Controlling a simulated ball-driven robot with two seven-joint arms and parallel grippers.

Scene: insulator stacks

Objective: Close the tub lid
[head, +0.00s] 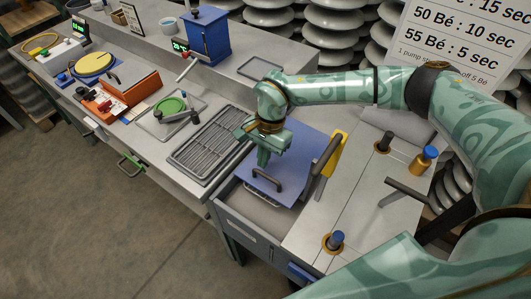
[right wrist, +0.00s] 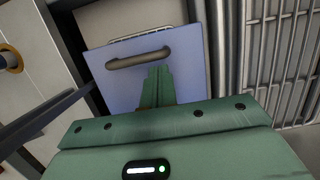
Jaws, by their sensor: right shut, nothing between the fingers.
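The tub lid (head: 291,165) is a flat blue-violet panel with a dark bar handle (head: 268,183) near its front edge. It covers the back of the tub, and the pale tub interior (head: 258,210) shows in front of it. In the right wrist view the lid (right wrist: 190,65) and its handle (right wrist: 138,58) lie just past my fingers. My right gripper (head: 263,163) is shut and empty over the lid, close behind the handle; I cannot tell whether it touches. Its fingers (right wrist: 159,70) also show in the right wrist view. My left gripper is out of view.
A slatted metal grate (head: 208,145) lies left of the tub. A yellow upright plate (head: 333,155) and a dark bar stand at the lid's right. A blue box (head: 207,38) stands at the back.

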